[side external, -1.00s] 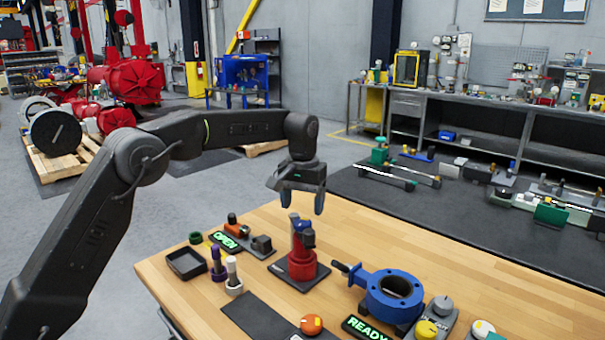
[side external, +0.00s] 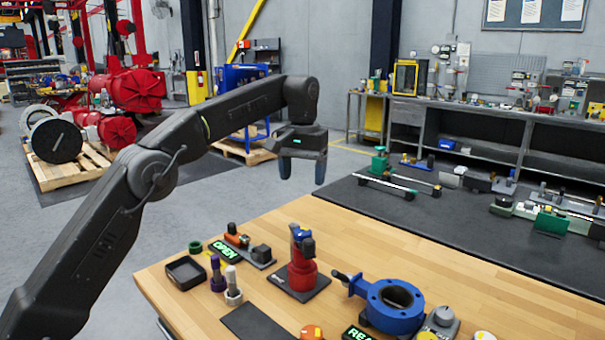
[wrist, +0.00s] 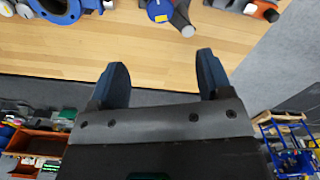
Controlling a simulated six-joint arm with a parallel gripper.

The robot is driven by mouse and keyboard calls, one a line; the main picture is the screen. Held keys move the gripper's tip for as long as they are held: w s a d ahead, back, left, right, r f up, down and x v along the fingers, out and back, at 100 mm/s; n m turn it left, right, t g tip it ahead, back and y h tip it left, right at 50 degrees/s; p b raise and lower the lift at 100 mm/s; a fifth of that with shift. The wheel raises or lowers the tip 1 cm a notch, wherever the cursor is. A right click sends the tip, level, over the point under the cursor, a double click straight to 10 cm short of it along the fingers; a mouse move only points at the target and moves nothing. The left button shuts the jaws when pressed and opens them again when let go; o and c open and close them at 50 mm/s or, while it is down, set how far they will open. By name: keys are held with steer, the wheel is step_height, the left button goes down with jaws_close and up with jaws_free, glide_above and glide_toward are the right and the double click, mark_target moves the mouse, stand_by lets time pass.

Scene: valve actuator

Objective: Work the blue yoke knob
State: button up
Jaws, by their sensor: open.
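The blue yoke knob (side external: 300,235) sits on top of a red upright body (side external: 302,272) on a dark base plate. A yellow mark shows on it, and a dark grey part stands against its right side. In the wrist view the blue round knob (wrist: 160,9) is at the top edge, partly cut off, beyond my fingertips. My gripper (side external: 302,172) is open and empty, pointing down, clearly above the knob and apart from it. Both dark fingers of my gripper (wrist: 162,62) show in the wrist view with nothing between them.
A blue flanged ring valve (side external: 393,303) with a dark handle stands to the right. A green OPEN sign (side external: 224,249), a black tray (side external: 185,272) and purple and white pegs stand to the left. A READY sign (side external: 358,334) is at the front. The far wooden tabletop is clear.

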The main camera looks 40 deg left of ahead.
mark_target(303, 231)
step_height(303, 231, down, 14)
steer(key=n, duration=0.9)
stand_by(0.3)
steer(key=shift+c, duration=0.3)
steer(key=shift+r, duration=0.1)
steer(key=c, duration=0.9)
steer(key=shift+o, duration=0.2)
